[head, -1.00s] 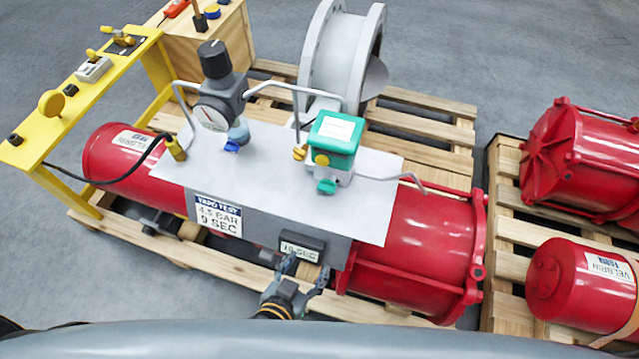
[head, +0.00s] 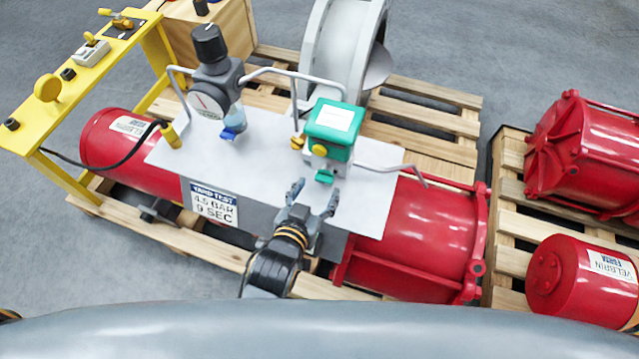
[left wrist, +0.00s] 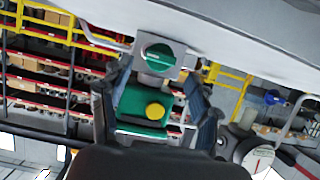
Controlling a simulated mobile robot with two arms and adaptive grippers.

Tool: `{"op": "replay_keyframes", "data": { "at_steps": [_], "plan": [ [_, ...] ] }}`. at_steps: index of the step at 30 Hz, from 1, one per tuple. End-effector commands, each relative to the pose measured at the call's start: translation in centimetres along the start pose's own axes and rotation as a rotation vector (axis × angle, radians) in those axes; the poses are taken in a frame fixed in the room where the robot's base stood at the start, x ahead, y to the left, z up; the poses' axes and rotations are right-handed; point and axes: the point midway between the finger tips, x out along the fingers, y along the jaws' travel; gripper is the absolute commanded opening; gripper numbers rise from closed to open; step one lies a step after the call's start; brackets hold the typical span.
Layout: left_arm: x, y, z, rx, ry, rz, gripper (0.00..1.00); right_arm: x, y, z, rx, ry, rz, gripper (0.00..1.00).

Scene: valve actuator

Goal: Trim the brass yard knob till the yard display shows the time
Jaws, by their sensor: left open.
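A small brass knob (head: 297,142) sits on the left side of the green-capped valve unit (head: 334,122), which stands on the grey panel. The unit also has a yellow button (head: 319,150) and a green knob (head: 325,177) low on its front. My left gripper (head: 314,198) is open and empty, just in front of the green knob and apart from the brass one. In the left wrist view its fingers (left wrist: 157,72) spread in front of the unit, with the green knob (left wrist: 158,56) and yellow button (left wrist: 155,110) between them. The gripper hides the display on the panel's front.
A sign (head: 213,203) on the panel's front reads "YARD TEST 4.5 BAR 9 SEC". A gauge regulator (head: 209,100) stands left of the valve unit, with bent grey pipes between. A yellow stand (head: 85,80) is at the left. Red cylinders (head: 585,155) lie at the right.

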Motion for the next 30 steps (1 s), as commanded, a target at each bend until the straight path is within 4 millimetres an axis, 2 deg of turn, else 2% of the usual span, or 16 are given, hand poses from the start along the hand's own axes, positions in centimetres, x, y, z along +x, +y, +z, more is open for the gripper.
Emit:
{"op": "replay_keyframes", "data": {
  "at_steps": [3,6,16,17,24,30],
  "plan": [
    [1.5,0.0,0.0,-0.001,0.001,0.0,0.62,0.1,0.3,-0.1,-0.001,0.002,0.003,0.62],
    [2.2,0.0,0.0,-0.002,0.0,0.0,0.62,0.1,0.5,-0.1,-0.002,0.002,0.005,0.62],
    [2.5,0.0,0.0,-0.002,0.0,0.0,0.62,0.1,0.6,-0.2,-0.003,0.004,0.007,0.62],
    [2.5,0.0,0.0,-0.001,0.0,0.0,0.58,0.1,0.6,-0.2,-0.003,0.005,0.008,0.62],
    [2.5,0.0,0.0,-0.001,0.0,0.0,0.09,0.1,0.6,-0.3,-0.003,0.005,0.007,0.62],
    [2.5,0.0,0.0,-0.009,-0.001,0.004,0.08,-0.1,0.6,-0.3,-0.003,0.006,0.007,0.62]
  ]
}}
